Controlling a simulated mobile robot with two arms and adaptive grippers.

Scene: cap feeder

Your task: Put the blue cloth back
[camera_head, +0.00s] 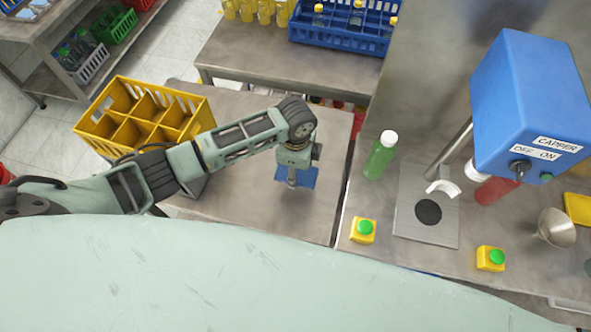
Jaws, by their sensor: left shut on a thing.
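The blue cloth (309,178) is on or just above the grey metal table in the middle of the view, under my left gripper. My left gripper (292,183) points down at the cloth and is shut on it. The gripper hides part of the cloth, and I cannot tell whether the cloth is lifted clear of the table. My right gripper does not show.
A yellow divided crate (180,93) stands left of my arm. A green bottle (379,160), yellow button boxes (363,231) and a blue capper (530,105) occupy the right bench. A blue crate (340,37) stands at the back. The table around the cloth is clear.

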